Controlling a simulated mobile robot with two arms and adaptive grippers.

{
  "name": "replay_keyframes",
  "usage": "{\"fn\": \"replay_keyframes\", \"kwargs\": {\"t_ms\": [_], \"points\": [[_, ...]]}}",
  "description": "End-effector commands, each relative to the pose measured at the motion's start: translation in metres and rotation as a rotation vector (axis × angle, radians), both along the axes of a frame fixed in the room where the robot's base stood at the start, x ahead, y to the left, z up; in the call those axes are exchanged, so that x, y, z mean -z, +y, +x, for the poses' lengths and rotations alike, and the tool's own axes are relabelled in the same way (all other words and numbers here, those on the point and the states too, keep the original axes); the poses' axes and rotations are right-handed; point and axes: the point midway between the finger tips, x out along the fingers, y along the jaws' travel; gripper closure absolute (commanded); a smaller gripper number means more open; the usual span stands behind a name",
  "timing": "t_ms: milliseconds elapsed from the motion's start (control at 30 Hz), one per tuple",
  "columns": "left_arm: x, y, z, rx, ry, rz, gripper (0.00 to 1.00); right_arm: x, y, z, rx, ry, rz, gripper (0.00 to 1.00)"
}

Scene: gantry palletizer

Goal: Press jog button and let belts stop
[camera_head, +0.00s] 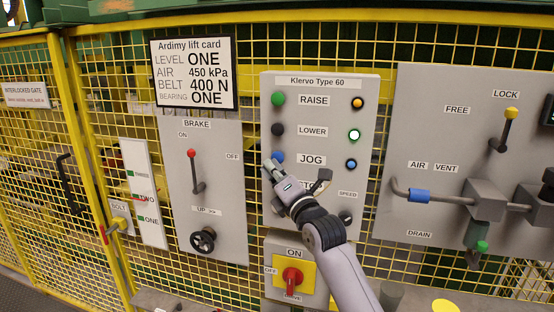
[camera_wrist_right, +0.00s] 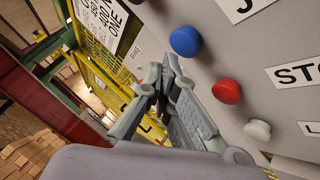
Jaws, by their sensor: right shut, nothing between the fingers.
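The blue jog button (camera_head: 278,157) is on the grey Klervo panel (camera_head: 322,90), left of the JOG label. It also shows in the right wrist view (camera_wrist_right: 185,41), above a red button (camera_wrist_right: 227,90) and a white button (camera_wrist_right: 257,130). My right gripper (camera_head: 271,167) is shut and empty, its tips just beside and below the blue button. In the right wrist view the closed fingers (camera_wrist_right: 166,78) are left of the blue button with a visible gap in the picture. The red button is hidden behind my gripper in the head view. No belt is clearly seen. My left gripper is not in view.
A lit white-green lamp (camera_head: 354,135) is beside LOWER; a blue lamp (camera_head: 351,164) is beside JOG. A black lever (camera_head: 320,182) and a speed knob (camera_head: 345,217) sit close right of my gripper. A red switch (camera_head: 292,276) is below. Yellow mesh fence (camera_head: 255,50) stands behind.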

Motion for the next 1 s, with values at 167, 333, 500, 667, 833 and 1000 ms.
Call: {"fn": "replay_keyframes", "kwargs": {"t_ms": [167,333,500,667,833,1000], "points": [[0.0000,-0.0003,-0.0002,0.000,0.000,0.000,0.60,0.0001,0.0001,-0.0001,0.000,0.000,0.000,1.00],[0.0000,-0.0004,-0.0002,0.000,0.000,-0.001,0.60,0.0001,0.0001,-0.0001,0.000,0.000,0.000,1.00],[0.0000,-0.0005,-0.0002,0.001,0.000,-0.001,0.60,0.0001,0.0002,-0.0001,0.000,0.000,0.000,1.00],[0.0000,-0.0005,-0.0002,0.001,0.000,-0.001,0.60,0.0001,0.0002,-0.0001,0.000,0.000,0.000,1.00],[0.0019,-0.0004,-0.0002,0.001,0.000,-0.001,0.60,0.0003,-0.0009,0.0033,0.000,0.000,-0.002,1.00],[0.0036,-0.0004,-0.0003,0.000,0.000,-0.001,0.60,-0.0001,-0.0028,0.0079,0.000,0.000,-0.001,1.00]]}}
